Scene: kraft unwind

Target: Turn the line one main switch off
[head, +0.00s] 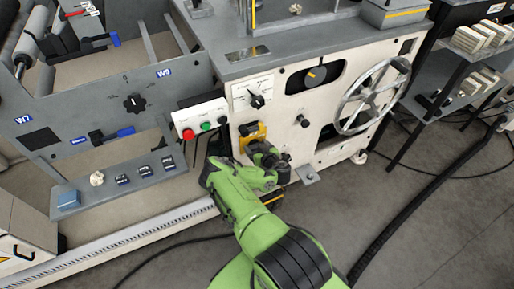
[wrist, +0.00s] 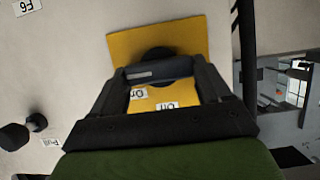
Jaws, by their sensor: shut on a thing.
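The main switch has a yellow plate (head: 248,131) on the cream machine front, below the black selector knob. In the wrist view the yellow plate (wrist: 185,35) fills the upper middle. The switch's dark handle (wrist: 158,69) lies crosswise in the picture between my fingers, in front of a round black hub. My gripper (wrist: 160,77) is shut on the handle. In the head view my gripper (head: 260,153) covers the lower part of the plate and hides the handle.
A button box (head: 200,118) with red, green and white buttons is left of the switch. A black knob (wrist: 14,137) stands out at the wrist view's left. A large handwheel (head: 372,97) is to the right. A black cable (head: 425,190) crosses the floor.

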